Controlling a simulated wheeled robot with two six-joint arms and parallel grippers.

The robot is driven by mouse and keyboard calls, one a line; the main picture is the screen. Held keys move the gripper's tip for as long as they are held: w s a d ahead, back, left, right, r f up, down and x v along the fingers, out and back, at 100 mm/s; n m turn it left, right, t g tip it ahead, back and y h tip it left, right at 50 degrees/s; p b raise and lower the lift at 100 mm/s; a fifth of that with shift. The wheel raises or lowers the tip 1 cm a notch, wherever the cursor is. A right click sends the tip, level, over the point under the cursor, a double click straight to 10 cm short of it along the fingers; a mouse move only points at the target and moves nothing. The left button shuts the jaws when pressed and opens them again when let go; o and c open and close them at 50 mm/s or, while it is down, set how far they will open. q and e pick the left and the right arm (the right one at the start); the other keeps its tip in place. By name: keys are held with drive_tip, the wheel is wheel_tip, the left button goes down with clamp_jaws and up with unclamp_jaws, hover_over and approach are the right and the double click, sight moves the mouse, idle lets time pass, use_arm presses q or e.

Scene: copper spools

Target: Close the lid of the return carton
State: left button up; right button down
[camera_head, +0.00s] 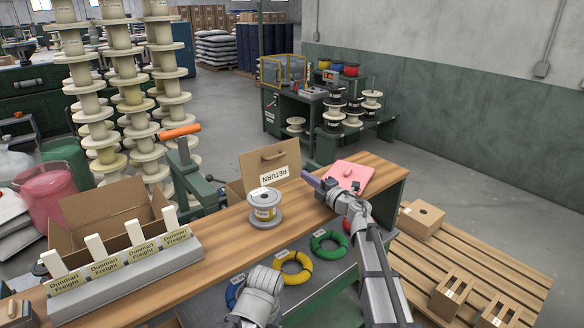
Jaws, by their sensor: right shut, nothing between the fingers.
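My right gripper (311,179) is shut and empty, just right of the lid's lower right corner, above the bench. I cannot tell whether it touches the lid. My left gripper is not visible; only a grey arm part of mine shows at the bottom.
A labelled spool (265,207) stands on the bench (205,240) before the carton. A pink item (347,176) lies right of my gripper. A grey Dunmart Freight rack (130,272) and an open carton (85,224) are at left. An orange-handled tool (180,132) rises behind the bench.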

sight(278, 157)
drive_tip(key=x, duration=1.3)
drive_tip(key=shift+w, duration=0.3)
drive_tip(key=shift+a, duration=0.1)
drive_tip(key=shift+s, duration=0.1)
